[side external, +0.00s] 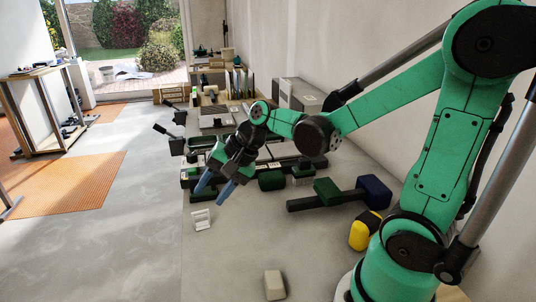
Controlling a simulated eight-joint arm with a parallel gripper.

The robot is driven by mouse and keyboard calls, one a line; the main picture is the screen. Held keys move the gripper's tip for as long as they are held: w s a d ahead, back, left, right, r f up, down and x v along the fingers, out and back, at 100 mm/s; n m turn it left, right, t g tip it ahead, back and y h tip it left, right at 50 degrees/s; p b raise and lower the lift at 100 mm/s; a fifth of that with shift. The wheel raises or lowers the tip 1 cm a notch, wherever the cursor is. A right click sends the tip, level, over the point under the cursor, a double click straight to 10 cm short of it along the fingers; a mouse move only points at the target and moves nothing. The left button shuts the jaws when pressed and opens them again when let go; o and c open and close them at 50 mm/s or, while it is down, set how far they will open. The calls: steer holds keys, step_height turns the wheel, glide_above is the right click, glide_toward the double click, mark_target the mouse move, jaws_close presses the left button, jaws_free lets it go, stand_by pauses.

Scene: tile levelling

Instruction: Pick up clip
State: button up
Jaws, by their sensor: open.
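A small white piece with thin lines on it, which looks like the clip (201,219), lies on the grey work surface (225,260) near its left edge. My gripper (211,196) has two blue fingers that point down and to the left. The fingers are apart with nothing seen between them. In the picture the fingertips are just above the white piece and do not appear to touch it. The exact height of the fingertips over the surface cannot be told from this one view.
A beige block (274,285) lies at the front. A dark bar-shaped tool with a green block (327,191) and a yellow-and-black object (363,232) lie to the right. Green and black items crowd the surface behind my gripper. The front left surface is clear.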

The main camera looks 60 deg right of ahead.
mark_target(198, 213)
steer(key=w+d+f+m+y, duration=0.1)
steer(key=f+m+y, duration=0.1)
steer(key=m, duration=0.2)
steer(key=w+d+f+m+t+y, duration=0.1)
steer(key=d+f+m+y, duration=0.1)
steer(key=m, duration=0.2)
steer(key=w+d+f+m+t+y, duration=0.1)
steer(key=w+f+m+y, duration=0.1)
steer(key=m, duration=0.2)
steer(key=shift+d+f, duration=0.3)
steer(key=shift+f, duration=0.1)
steer(key=shift+s+d+f+m+y, duration=0.15)
steer(key=shift+f+m, duration=0.1)
steer(key=shift+m, duration=0.2)
steer(key=shift+s+d+f+m+y, duration=0.1)
steer(key=shift+f+m+y, duration=0.1)
steer(key=shift+m, duration=0.25)
steer(key=shift+w+a+f, duration=0.1)
steer(key=shift+x, duration=2.6)
steer(key=shift+w, duration=0.1)
jaws_close()
